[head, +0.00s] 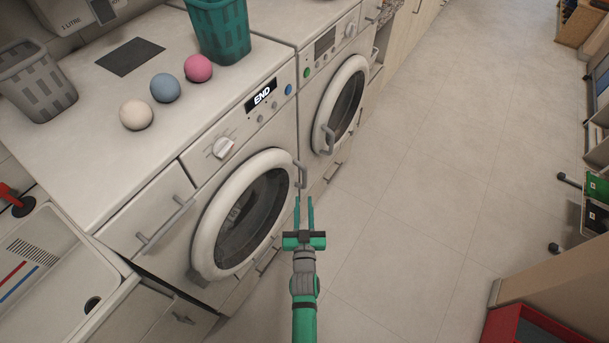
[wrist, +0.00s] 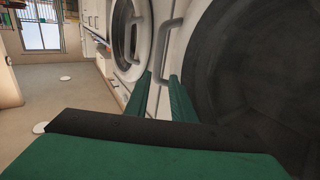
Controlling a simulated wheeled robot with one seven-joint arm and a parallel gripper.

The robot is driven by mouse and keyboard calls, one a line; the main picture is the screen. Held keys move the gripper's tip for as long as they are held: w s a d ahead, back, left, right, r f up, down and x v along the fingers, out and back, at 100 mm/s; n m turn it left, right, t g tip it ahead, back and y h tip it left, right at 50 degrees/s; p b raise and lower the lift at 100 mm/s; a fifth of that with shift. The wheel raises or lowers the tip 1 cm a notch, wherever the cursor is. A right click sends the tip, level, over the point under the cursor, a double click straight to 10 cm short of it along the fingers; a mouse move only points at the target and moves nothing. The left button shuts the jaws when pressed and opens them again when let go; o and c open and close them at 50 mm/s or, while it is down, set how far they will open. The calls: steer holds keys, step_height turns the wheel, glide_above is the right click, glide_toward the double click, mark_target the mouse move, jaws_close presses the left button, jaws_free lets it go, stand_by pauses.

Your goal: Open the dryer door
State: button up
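The nearer white machine shows END on its display (head: 262,94); no label in view says which machine is the dryer. Its round door (head: 211,225) has a white rim and dark glass and looks shut. The door's grey bar handle (head: 301,173) is on the right side of the rim. My green gripper (head: 304,203) is open and empty, with its fingertips close to the handle's lower end. In the wrist view, the handle (wrist: 164,42) appears ahead, in line with the gap between the fingers (wrist: 161,92). I cannot tell whether they touch it.
A second white machine with a round door (head: 341,103) stands beyond the first. A drawer handle (head: 166,224) sticks out left of the nearer door. Pink, blue and cream balls (head: 165,88) and baskets (head: 220,30) lie on top. The floor (head: 430,190) to the right is clear.

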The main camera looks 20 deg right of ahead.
mark_target(305, 177)
steer(key=shift+d+x, duration=0.15)
steer(key=shift+x, duration=2.8)
steer(key=shift+d+x, duration=0.15)
steer(key=shift+x, duration=2.8)
steer(key=shift+s, duration=0.1)
steer(key=shift+c, duration=0.5)
steer(key=shift+a, duration=0.1)
jaws_close()
